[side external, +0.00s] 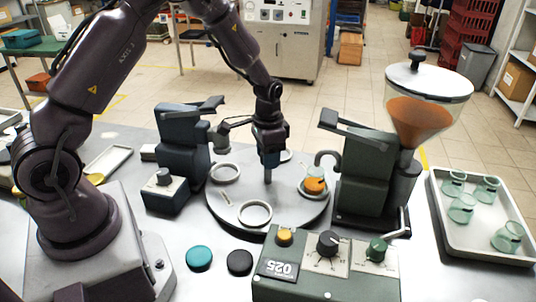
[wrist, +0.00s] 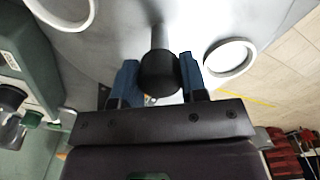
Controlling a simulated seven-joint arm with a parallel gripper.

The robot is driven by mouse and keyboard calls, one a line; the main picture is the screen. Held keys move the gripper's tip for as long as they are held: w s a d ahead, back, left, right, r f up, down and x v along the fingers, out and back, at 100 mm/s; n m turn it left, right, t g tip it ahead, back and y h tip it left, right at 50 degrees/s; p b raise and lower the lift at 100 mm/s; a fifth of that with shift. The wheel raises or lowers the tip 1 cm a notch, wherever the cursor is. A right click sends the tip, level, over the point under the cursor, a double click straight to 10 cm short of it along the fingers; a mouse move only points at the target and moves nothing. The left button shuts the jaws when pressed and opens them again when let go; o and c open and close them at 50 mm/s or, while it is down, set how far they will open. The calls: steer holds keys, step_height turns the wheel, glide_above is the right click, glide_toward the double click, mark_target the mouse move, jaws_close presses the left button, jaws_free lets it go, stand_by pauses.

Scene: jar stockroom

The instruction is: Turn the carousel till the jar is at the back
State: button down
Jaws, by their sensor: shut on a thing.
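The jar (side external: 313,183), clear with orange contents, stands in a ring at the carousel's right side in the side view, beside the right-hand machine. I cannot make out the jar in the wrist view. My gripper (side external: 268,160) is over the carousel, pointing down. In the wrist view its blue fingers (wrist: 161,80) are shut on a round black knob (wrist: 160,70) on a short post. The post (side external: 268,177) stands up from the plate; the fingers hide the knob in the side view.
Dark machines stand close on the left (side external: 184,150) and right (side external: 367,168) of the carousel. A control box (side external: 325,265) with knobs is in front. Teal (side external: 199,258) and black (side external: 239,262) discs lie front left. A tray (side external: 477,240) of empty glass jars is at right.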

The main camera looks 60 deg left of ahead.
steer(key=shift+m, duration=2.2)
steer(key=shift+r+m, duration=0.1)
steer(key=shift+m, duration=6.7)
steer(key=c, duration=0.7)
jaws_free()
steer(key=shift+o, duration=0.2)
